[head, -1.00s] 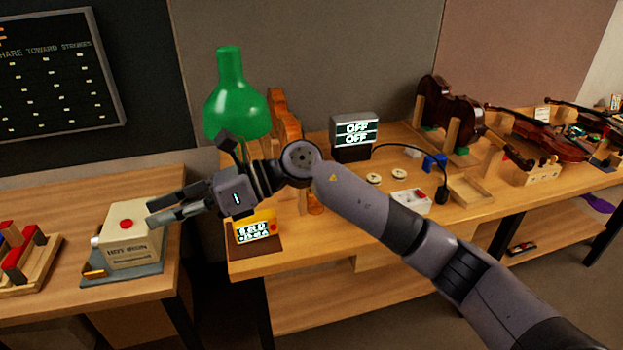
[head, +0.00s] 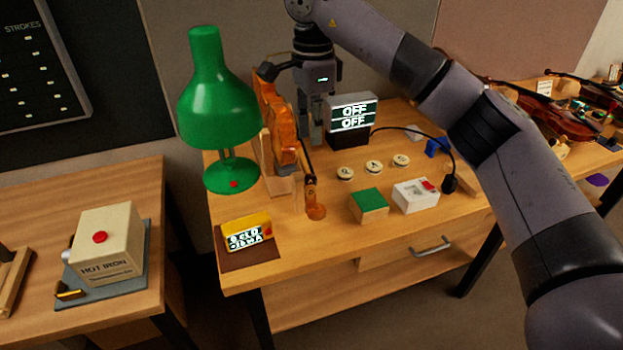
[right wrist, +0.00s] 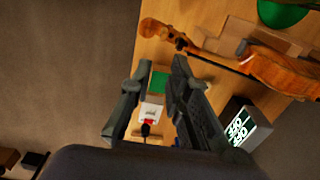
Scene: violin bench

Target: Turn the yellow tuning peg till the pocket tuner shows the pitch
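An orange-brown violin (head: 278,125) stands in a wooden holder on the bench, its neck and scroll (head: 316,211) reaching toward the front. It also shows in the right wrist view (right wrist: 280,70). I cannot make out the yellow peg at the scroll. The yellow pocket tuner (head: 246,236) sits on a brown pad at the front left corner; its lit text is blurred. My left gripper is out of view.
A green lamp (head: 216,105) stands left of the violin. A grey display (head: 352,120) reading OFF is close to the right gripper. Discs, a green-topped block (head: 369,204), a white box (head: 414,196) and a black cable (head: 440,150) lie to the right. A hot iron (head: 108,245) stands left.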

